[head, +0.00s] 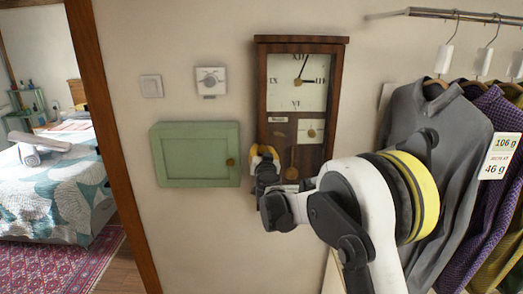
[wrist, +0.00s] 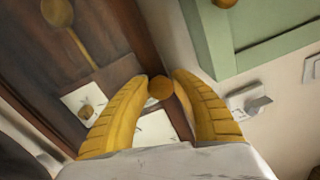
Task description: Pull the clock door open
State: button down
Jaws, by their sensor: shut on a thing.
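A tall wooden wall clock (head: 335,75) hangs in the middle of the head view, with a pale dial and a brass pendulum; it fills the left of the wrist view (wrist: 100,35). Its door looks flush with the case, but a small gap cannot be ruled out. A small round brass knob (wrist: 161,87) sits at the door's edge, between the yellow fingertips of my gripper (wrist: 160,82). My gripper (head: 263,155) is shut on this knob, at the clock's left edge in the head view. The fingers hide the knob in the head view.
A green wall cabinet (head: 195,157) with a round knob is close left of the clock. A thermostat (head: 211,82) and a switch (head: 151,86) are above it. Hanging clothes (head: 430,120) crowd the right side. A bed (head: 60,170) shows through the doorway.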

jog(key=s+d+n+g+y+b, duration=0.1)
jog(key=s+d+n+g+y, duration=0.4)
jog(key=s+d+y, duration=0.3)
jog(key=s+d+n+g+y+b, duration=0.2)
jog(key=s+d+n+g+y, duration=0.3)
jog(key=s, duration=1)
jog(key=shift+s+d+n+y+b, duration=0.25)
jog(key=shift+d+n+y, duration=1.15)
jog(key=shift+d, duration=1)
jog(key=c, duration=1.1)
grip_release()
jog(key=shift+o, duration=0.2)
notch_tip(320, 180, up, 10)
